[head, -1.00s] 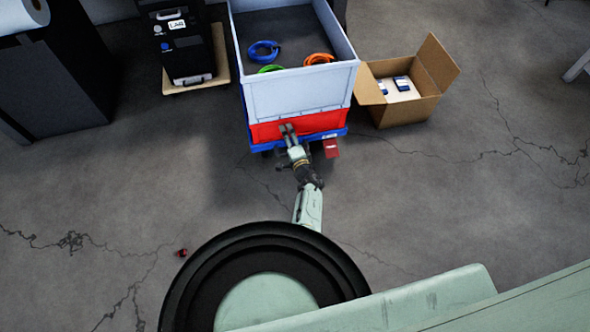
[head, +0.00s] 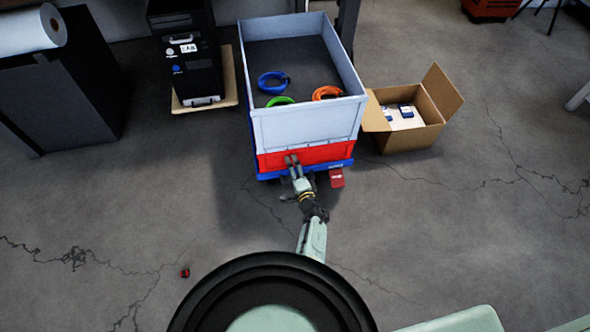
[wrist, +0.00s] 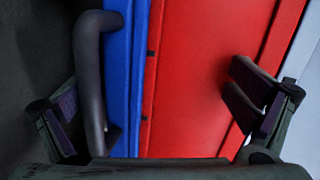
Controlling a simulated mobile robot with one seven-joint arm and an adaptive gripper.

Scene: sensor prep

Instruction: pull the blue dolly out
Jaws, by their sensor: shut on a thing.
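The blue dolly (head: 265,170) stands on the floor under a red crate (head: 272,160), with a grey crate (head: 305,128) on top. In the wrist view, the dolly's blue edge (wrist: 122,70) runs beside the red crate front (wrist: 205,75). A dark bar handle (wrist: 88,75) stands out from the blue edge. My gripper (head: 291,159) is at the dolly's near side and is shut on the handle. In the wrist view, its fingers (wrist: 160,105) show at left and right; the contact itself is not clear.
An open carton (head: 410,138) stands close to the dolly's right. A black case (head: 187,65) on a wooden board (head: 229,90) stands at its left. A small red object (head: 185,272) lies on the floor. The near floor looks mostly clear.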

